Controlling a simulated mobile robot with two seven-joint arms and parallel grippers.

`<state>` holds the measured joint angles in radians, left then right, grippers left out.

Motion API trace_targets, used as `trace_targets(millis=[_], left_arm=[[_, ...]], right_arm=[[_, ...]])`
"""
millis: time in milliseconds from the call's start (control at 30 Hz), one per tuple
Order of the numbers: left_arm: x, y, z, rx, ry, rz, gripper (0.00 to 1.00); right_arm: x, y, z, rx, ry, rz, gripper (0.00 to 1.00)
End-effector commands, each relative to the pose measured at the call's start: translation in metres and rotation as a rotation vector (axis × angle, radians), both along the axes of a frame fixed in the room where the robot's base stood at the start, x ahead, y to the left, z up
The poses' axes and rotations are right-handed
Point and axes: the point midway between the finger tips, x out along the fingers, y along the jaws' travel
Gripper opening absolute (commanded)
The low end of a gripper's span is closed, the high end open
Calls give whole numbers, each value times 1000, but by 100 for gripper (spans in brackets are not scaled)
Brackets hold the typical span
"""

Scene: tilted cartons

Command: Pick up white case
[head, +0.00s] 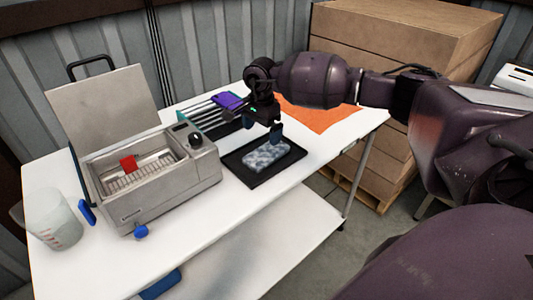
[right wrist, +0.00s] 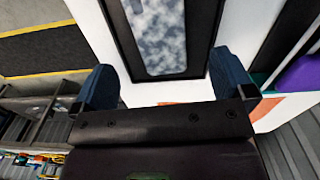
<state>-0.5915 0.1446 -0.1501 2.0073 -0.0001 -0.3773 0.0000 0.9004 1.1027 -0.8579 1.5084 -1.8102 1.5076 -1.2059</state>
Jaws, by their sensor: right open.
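A flat, rounded white case (head: 265,156) with a blue-grey mottled face lies in a shallow black tray (head: 239,173) on the white table. My right gripper (head: 262,128) is above the tray's far side, its blue fingertips pointing down. In the right wrist view, its two blue fingers (right wrist: 166,82) are spread wide and empty. The case (right wrist: 160,35) lies ahead, between the lines of the fingers and apart from them. Its near end shows just beyond the gripper. My left gripper is not in view.
A metal bath (head: 155,185) with a raised lid stands left of the tray, a clear beaker (head: 50,222) at the far left. Behind the tray are a rack (head: 208,120) with a purple item (head: 229,100) and an orange sheet (head: 320,118). Cartons (head: 400,35) stand behind right.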

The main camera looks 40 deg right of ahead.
Motion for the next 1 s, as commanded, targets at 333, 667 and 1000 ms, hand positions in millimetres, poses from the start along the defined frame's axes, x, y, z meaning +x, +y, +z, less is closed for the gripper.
trace_targets(millis=[333,667,1000], left_arm=[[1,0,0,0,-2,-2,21],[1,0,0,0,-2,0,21],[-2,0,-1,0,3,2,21]], right_arm=[[-1,0,-35,1,0,-2,100],[-4,1,-74,3,1,-2,100],[-3,0,-84,1,-2,-2,98]])
